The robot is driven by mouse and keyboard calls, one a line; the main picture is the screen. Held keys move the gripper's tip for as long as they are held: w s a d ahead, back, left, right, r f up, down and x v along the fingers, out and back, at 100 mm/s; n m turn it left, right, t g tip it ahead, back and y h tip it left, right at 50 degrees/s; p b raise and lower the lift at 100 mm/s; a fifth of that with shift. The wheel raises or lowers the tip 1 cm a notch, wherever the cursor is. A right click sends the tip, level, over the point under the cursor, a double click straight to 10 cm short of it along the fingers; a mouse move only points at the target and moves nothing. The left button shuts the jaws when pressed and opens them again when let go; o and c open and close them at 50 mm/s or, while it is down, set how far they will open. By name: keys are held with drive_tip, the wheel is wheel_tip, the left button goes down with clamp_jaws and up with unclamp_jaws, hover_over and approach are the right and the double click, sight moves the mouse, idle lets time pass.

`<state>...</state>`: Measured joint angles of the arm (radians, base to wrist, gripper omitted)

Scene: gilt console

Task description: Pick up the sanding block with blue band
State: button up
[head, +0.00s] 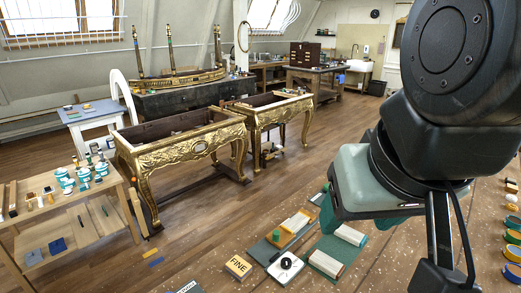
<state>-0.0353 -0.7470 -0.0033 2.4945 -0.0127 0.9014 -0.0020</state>
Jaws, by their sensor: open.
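I cannot make out a sanding block with a clear blue band. Several blocks lie on the brown bench top (385,275) at the bottom: a yellowish block marked FINE (238,267), a partly cut-off block with a grey label (187,288) at the bottom edge, and a pale block with a black round part (286,266). My gripper (366,224) is at right of centre, above the bench. Its green fingers point down, open, with nothing seen between them. It is to the right of the FINE block and apart from it. My arm hides part of the bench behind it.
Two whitish roll-like pieces (326,263) lie on a green mat below my gripper. Round coloured tins (513,253) line the right edge. Gilt console tables (185,147) stand on the floor beyond the bench.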

drive_tip(key=shift+o, duration=0.3)
drive_tip(key=o, duration=0.4)
drive_tip(key=n+g, duration=0.6)
drive_tip(key=n, duration=0.4)
hover_over(238, 265)
drive_tip(key=f, duration=2.5)
drive_tip(key=d+f, duration=0.1)
drive_tip(key=f, duration=1.2)
drive_tip(key=shift+s+f, duration=0.1)
drive_tip(key=shift+f, duration=0.05)
drive_tip(key=shift+a+f, duration=0.25)
drive_tip(key=shift+f, duration=1.2)
drive_tip(key=shift+a+f, duration=0.2)
drive_tip(key=shift+f, duration=1.2)
